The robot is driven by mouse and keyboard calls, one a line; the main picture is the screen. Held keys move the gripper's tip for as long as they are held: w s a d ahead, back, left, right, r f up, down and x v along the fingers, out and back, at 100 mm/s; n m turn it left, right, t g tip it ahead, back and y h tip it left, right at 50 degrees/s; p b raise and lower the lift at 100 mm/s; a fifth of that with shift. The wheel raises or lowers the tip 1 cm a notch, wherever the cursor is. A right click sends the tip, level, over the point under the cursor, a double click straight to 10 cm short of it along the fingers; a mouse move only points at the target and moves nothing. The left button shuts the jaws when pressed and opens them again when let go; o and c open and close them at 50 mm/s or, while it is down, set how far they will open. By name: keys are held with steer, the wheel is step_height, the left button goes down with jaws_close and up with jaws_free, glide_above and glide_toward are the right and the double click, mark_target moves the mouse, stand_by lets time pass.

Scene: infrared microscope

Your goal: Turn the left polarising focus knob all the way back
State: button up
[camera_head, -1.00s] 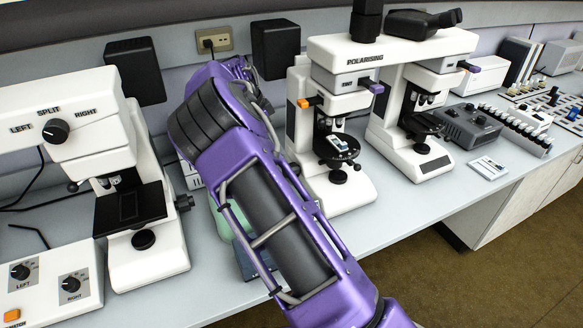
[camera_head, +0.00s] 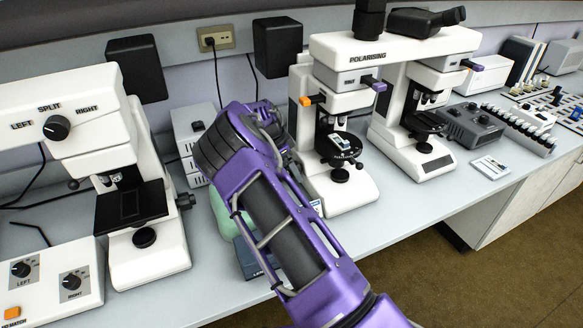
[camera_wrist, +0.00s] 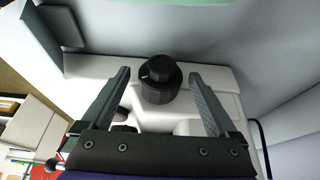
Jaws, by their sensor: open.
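The white polarising microscope (camera_head: 335,185) stands on the bench in the head view, labelled "POLARISING". Its left side low down is hidden behind my purple arm, so the left focus knob does not show there. In the wrist view a black round focus knob (camera_wrist: 160,80) with a small pale mark stands out from a white body (camera_wrist: 215,82). My gripper (camera_wrist: 159,73) is open, with one finger on each side of the knob. Gaps show between the knob and both fingers; I cannot tell the depth. My gripper is hidden in the head view.
A split microscope (camera_head: 145,250) stands to the left. A grey box (camera_head: 193,130) and a green object (camera_head: 222,215) lie near my arm. The polarising microscope's second stand (camera_head: 410,155) is to the right. A dark cable (camera_wrist: 262,145) runs at the right in the wrist view.

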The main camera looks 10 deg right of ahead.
steer(key=c, duration=1.4)
steer(key=shift+o, duration=0.2)
steer(key=shift+w+a+f+g+b, duration=0.1)
steer(key=shift+g+b, duration=0.1)
steer(key=shift+g, duration=0.25)
steer(key=shift+w+f+g+b, duration=0.1)
steer(key=shift+g+b, duration=0.05)
steer(key=shift+g, duration=0.3)
steer(key=shift+n+g+h+b, duration=0.3)
steer(key=shift+b, duration=0.05)
steer(key=shift+r, duration=0.2)
steer(key=o, duration=1.4)
steer(key=shift+c, duration=0.2)
steer(key=shift+r, duration=0.15)
